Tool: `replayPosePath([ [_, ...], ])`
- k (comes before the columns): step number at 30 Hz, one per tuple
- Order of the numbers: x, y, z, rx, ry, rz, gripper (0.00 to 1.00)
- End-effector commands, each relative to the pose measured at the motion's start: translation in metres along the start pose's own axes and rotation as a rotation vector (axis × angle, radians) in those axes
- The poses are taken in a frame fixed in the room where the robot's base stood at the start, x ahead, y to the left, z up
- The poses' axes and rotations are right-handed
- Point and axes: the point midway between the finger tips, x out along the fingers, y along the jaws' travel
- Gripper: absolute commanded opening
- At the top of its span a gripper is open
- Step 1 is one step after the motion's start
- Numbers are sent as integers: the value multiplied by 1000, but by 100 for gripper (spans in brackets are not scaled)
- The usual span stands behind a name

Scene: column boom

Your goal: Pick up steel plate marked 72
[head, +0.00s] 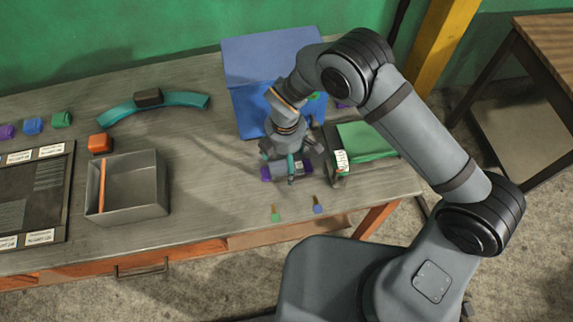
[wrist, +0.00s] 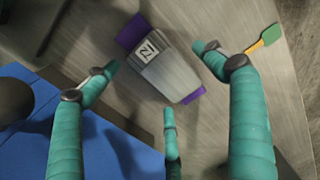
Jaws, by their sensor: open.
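A grey metal plate (wrist: 165,70) lies on the worktable in the wrist view. It has a small white label with a dark marking that I cannot read for certain. Purple material shows at both of its ends. In the head view the plate (head: 279,172) is partly hidden under my gripper. My gripper (head: 290,176) points down over it. Its teal fingers are spread open around the plate in the wrist view, with nothing held. I cannot tell whether any finger touches the plate.
A blue panelled stand (head: 262,62) is behind the gripper. A green-topped item (head: 365,141) with a white label is close on the right. Small green-tipped (head: 275,213) and blue-tipped (head: 318,206) tools lie in front. A grey open box (head: 143,200) stands left, with bare tabletop between.

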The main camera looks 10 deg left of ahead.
Motion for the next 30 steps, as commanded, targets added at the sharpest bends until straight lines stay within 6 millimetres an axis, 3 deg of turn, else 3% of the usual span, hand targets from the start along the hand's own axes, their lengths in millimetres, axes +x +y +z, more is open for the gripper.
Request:
replayPosePath([
  [7,1,0,0,-1,0,0,84],
  [30,1,0,0,-1,-1,-1,39],
])
